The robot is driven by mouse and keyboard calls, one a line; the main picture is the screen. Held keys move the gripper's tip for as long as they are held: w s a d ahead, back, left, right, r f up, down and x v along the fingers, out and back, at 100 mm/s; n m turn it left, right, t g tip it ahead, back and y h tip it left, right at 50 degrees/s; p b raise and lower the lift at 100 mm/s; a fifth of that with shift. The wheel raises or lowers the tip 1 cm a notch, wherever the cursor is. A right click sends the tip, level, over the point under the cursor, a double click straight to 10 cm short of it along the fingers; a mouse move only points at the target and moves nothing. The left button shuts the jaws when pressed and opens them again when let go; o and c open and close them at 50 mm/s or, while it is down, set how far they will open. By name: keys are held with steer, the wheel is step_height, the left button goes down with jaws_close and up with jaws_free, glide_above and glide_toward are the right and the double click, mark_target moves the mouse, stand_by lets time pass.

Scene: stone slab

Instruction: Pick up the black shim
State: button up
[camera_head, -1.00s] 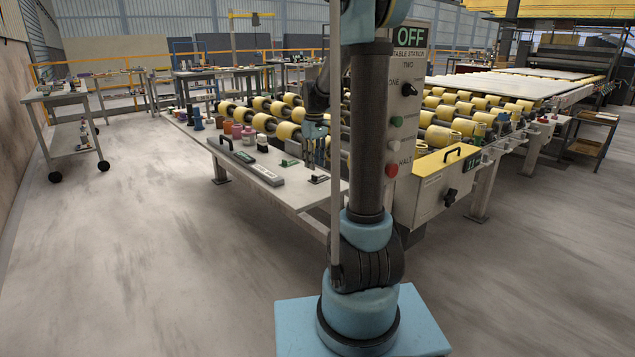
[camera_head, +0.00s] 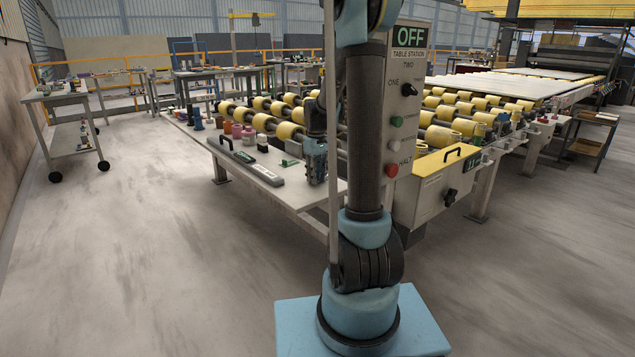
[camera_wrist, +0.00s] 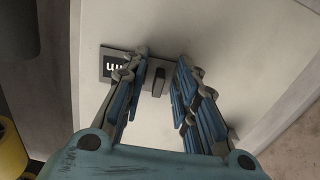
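The black shim (camera_wrist: 158,82) is a small dark block in the wrist view. It shows between the tips of my gripper's blue fingers (camera_wrist: 160,75), nearer the left one. The fingers are spread, with pale gap visible beside the shim, so the gripper is open. In the head view my gripper (camera_head: 315,170) points down close over the front end of the light side table (camera_head: 300,195). The shim cannot be made out there.
A grey bar-shaped block (camera_head: 267,175), a black-handled tool (camera_head: 222,143) and a small green item (camera_head: 288,162) lie left of my gripper on the table. Yellow rollers (camera_head: 290,130) and the control panel (camera_head: 410,100) stand behind and right. Open floor lies left.

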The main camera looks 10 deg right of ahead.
jaws_close()
